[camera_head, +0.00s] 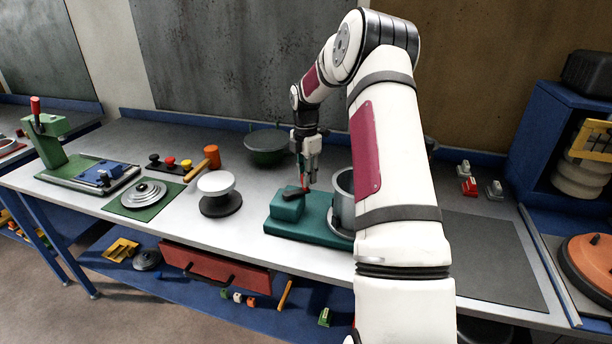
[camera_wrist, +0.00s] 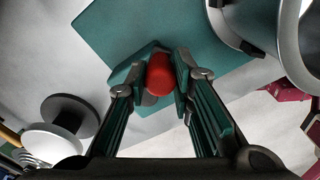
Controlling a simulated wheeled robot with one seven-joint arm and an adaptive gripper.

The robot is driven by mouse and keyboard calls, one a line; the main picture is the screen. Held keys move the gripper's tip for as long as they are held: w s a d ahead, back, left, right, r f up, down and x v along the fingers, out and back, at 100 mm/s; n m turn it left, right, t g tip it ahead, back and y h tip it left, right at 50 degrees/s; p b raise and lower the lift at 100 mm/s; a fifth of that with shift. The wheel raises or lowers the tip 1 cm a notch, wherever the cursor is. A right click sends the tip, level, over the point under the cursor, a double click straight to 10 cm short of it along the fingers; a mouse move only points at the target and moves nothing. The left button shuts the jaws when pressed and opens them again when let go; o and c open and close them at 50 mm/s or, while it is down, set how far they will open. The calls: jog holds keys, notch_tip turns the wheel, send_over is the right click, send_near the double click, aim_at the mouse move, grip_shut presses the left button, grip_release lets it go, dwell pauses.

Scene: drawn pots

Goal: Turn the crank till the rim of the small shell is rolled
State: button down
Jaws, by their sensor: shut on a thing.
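The teal machine (camera_head: 285,207) stands on the bench with its base plate stretching to the right. A dark crank arm (camera_head: 294,192) lies on top of its block. My gripper (camera_head: 306,181) is above the block and is shut on the crank's red knob (camera_wrist: 160,75), which sits between the fingertips in the wrist view. A grey metal shell (camera_head: 342,205) stands upright on the base plate; my arm hides its right side. It also shows at the upper right of the wrist view (camera_wrist: 235,28). Its rim's state cannot be told.
A white-topped round stand (camera_head: 217,184) is left of the machine. A stepped disc (camera_head: 142,193) lies further left. A dark mat (camera_head: 480,255) lies clear at right.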

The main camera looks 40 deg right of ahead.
jog(key=shift+r, duration=0.1)
jog(key=c, duration=1.4)
grip_release()
notch_tip(320, 180, up, 12)
